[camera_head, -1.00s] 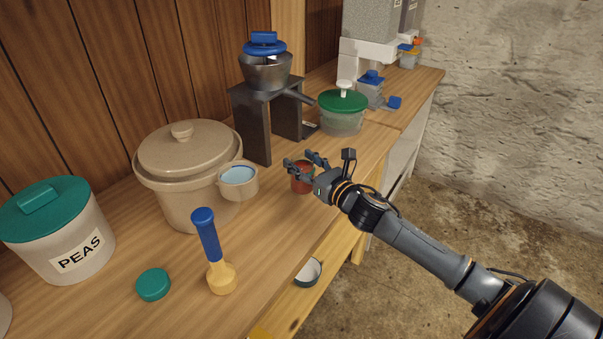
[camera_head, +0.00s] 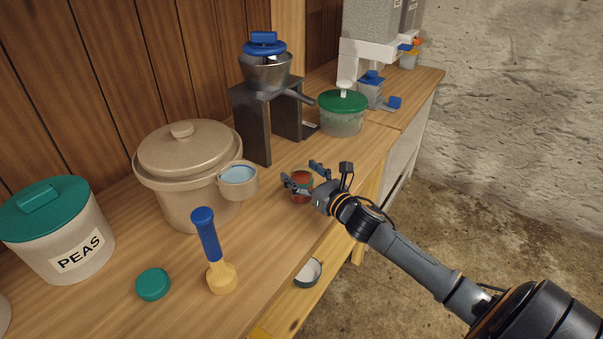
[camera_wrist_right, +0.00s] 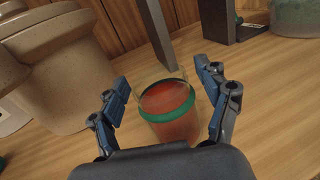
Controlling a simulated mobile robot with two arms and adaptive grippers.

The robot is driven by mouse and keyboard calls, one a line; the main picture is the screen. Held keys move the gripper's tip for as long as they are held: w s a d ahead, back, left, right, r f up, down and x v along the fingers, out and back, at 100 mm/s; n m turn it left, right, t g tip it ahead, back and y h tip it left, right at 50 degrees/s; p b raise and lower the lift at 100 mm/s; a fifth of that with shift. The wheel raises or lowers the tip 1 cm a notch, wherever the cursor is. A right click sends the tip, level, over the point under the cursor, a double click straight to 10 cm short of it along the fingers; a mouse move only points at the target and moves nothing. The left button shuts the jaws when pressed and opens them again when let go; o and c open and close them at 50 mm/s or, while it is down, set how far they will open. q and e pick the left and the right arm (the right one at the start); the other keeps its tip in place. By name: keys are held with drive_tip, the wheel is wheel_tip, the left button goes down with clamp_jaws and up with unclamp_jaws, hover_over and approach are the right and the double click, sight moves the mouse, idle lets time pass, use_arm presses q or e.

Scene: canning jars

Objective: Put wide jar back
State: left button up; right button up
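The jar (camera_head: 301,187) is a glass jar with red contents and a green band, standing upright on the wooden counter near its front edge. It also shows in the right wrist view (camera_wrist_right: 170,112), between the two fingers. My right gripper (camera_head: 304,176) is open around the jar, with a finger to either side. In the wrist view the right gripper (camera_wrist_right: 172,98) has a visible gap between the jar and the left finger; the right finger is closer to it. My left gripper is not in view.
A stoneware crock (camera_head: 185,190) with a small cup (camera_head: 238,181) stands left of the jar. Behind are a dark stand with a metal funnel (camera_head: 268,90) and a green-lidded container (camera_head: 341,113). A blue-handled tool (camera_head: 207,240), a green lid (camera_head: 153,285) and a PEAS canister (camera_head: 60,235) are nearer.

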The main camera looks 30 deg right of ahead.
drive_tip(key=shift+r, duration=0.2)
drive_tip(key=shift+s+f, duration=0.15)
drive_tip(key=shift+s, duration=0.15)
drive_tip(key=s+d, duration=0.1)
drive_tip(key=s, duration=1)
drive_tip(key=shift+s+b, duration=0.2)
drive_tip(key=shift+b, duration=0.15)
